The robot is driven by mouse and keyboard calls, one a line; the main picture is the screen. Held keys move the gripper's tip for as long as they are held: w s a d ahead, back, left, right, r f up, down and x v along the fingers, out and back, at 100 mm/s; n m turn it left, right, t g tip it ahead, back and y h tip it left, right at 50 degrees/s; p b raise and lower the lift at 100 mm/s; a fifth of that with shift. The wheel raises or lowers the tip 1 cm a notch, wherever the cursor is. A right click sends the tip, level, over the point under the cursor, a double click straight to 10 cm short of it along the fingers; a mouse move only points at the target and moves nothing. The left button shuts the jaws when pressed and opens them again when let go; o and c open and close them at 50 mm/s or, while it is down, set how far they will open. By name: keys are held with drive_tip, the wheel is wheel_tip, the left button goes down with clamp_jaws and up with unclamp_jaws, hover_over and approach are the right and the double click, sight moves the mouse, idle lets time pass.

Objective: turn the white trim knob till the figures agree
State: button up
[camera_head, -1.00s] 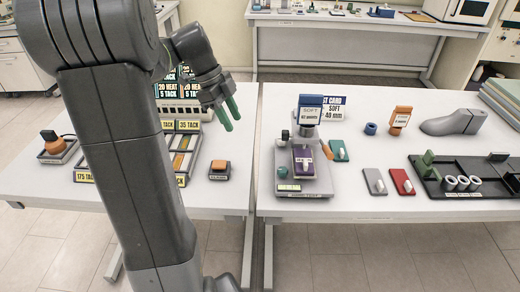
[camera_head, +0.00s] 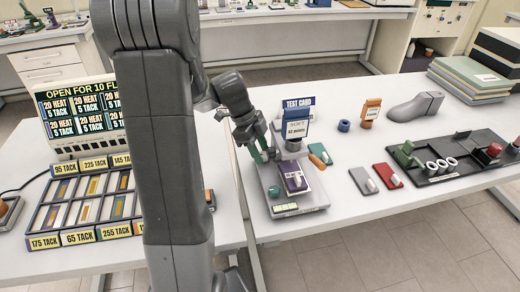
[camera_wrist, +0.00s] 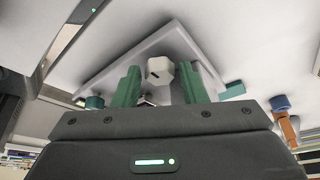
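The white trim knob (camera_wrist: 160,70), with a dark mark on its face, shows in the wrist view between the green fingers of my gripper (camera_wrist: 160,88). The fingers stand apart on either side of it, with a visible gap to each. In the head view my gripper (camera_head: 260,154) is at the left side of the grey tester (camera_head: 310,198) and hides the knob. The tester's blue-topped readout (camera_head: 296,128) shows small figures that look like 42 points.
A purple block (camera_head: 293,178) sits on the tester base. A grey (camera_head: 361,180) and a red pad (camera_head: 387,175), an orange-topped stand (camera_head: 370,112), a shoe last (camera_head: 415,106) and a black tray (camera_head: 450,168) lie to the right.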

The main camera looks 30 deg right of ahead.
drive_tip(key=c, duration=0.7)
drive_tip(key=shift+f+n+b, duration=0.1)
drive_tip(key=shift+n+b, duration=0.2)
drive_tip(key=shift+b, duration=0.65)
drive_tip(key=n+t+b, duration=0.1)
drive_tip(key=n+b, duration=0.1)
drive_tip(key=shift+s+a+f+n+h, duration=0.1)
drive_tip(key=shift+n+h, duration=0.2)
drive_tip(key=shift+h, duration=0.1)
drive_tip(key=shift+s+a+r+n+t+h+b, duration=0.15)
drive_tip(key=shift+n+t+b, duration=0.2)
drive_tip(key=shift+n+b, duration=0.65)
drive_tip(key=shift+s+d+r+n+t+h+b, duration=0.15)
drive_tip(key=shift+n+t+b, duration=0.2)
drive_tip(key=shift+n+b, duration=0.6)
drive_tip(key=shift+w+a+n, duration=0.1)
drive_tip(key=shift+n, duration=0.15)
drive_tip(key=o, duration=0.7)
